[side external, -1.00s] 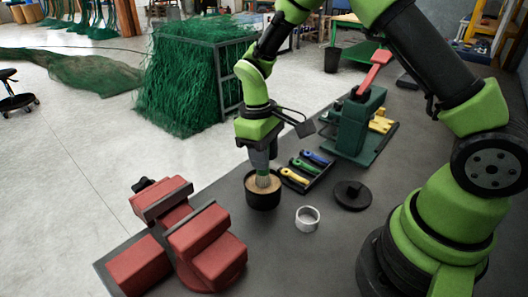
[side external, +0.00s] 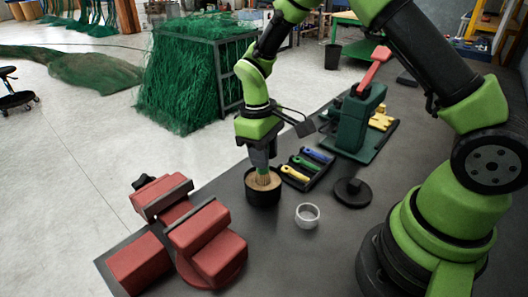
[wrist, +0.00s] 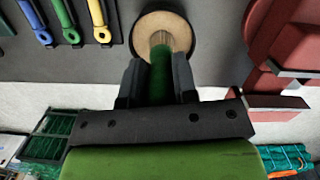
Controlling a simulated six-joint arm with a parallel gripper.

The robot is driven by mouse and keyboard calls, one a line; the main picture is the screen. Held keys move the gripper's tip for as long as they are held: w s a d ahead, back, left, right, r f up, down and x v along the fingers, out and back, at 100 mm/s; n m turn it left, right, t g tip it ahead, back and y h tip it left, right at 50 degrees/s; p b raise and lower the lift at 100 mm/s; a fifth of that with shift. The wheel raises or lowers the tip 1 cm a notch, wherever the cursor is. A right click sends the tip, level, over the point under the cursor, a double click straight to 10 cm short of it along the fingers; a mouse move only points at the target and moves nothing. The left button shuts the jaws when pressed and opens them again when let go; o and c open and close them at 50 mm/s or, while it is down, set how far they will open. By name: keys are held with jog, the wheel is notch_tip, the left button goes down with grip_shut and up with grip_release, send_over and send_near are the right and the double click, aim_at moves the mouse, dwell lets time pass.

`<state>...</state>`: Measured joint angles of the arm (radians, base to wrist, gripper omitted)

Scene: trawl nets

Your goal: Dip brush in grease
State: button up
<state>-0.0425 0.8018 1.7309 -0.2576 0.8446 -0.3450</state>
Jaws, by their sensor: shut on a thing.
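A black round pot (side external: 263,198) of tan grease (side external: 275,182) stands on the dark bench. My gripper (side external: 261,160) is directly above it, pointing down, shut on a brush (side external: 262,178). The brush is upright and its bristles reach into the pot at the grease; how deep the tips go is hard to tell. In the wrist view my gripper (wrist: 161,85) holds the brush's green handle (wrist: 161,75), and the pot (wrist: 163,15) is beyond the jaws with the bristles over its tan contents.
A red vise (side external: 195,235) is left of the pot. A tray of coloured-handled tools (side external: 306,168) lies close on its right. A white ring (side external: 307,216) and a black round lid (side external: 352,192) lie nearby. A green press (side external: 358,118) stands farther back.

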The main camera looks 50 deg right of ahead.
dwell(0.4)
jog(key=shift+r, duration=3.45)
